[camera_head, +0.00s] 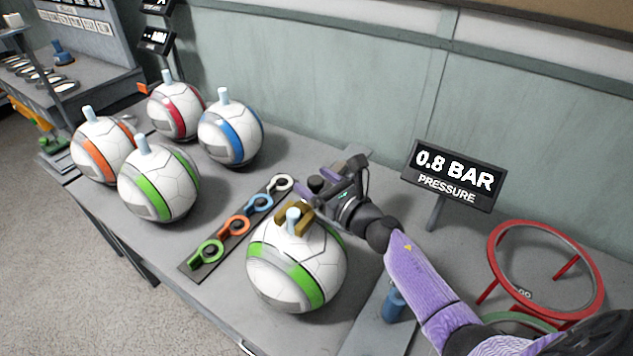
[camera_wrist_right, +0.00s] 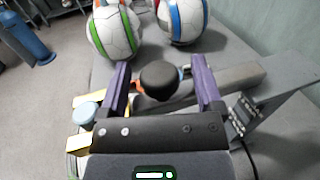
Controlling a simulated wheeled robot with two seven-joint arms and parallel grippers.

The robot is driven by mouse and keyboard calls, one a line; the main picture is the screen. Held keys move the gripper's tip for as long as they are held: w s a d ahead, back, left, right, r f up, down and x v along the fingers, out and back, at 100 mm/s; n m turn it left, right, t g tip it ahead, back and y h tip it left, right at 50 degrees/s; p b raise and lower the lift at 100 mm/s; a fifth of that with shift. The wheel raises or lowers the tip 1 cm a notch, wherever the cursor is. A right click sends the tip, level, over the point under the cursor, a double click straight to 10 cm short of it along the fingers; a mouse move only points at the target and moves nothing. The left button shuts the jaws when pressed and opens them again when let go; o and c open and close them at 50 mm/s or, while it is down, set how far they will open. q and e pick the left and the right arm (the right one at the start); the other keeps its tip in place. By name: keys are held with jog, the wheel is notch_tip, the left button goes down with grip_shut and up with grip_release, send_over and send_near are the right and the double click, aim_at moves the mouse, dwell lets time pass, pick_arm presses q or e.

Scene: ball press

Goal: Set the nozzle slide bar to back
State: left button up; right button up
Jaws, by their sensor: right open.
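My right gripper (camera_head: 320,184) is over the table behind the front white ball with green bands (camera_head: 296,266). In the right wrist view the gripper (camera_wrist_right: 162,67) is open, with its two purple fingers on either side of a black round knob (camera_wrist_right: 159,80). The knob sits on a grey bar (camera_wrist_right: 228,77) that runs across the view; I cannot tell whether a finger touches it. A brass-coloured fork (camera_head: 293,218) is beside the pale blue plug (camera_head: 292,214) on top of the front ball. The gripper and wrist hide most of the bar in the head view. My left gripper is out of view.
A display (camera_head: 453,177) reads 0.8 BAR behind my right arm. Several banded balls with pale plugs stand at the left. A dark strip (camera_head: 190,268) with coloured rings lies beside the front ball. A red ring stand (camera_head: 493,240) is at the right.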

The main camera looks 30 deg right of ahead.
jog(key=c, duration=0.9)
grip_shut()
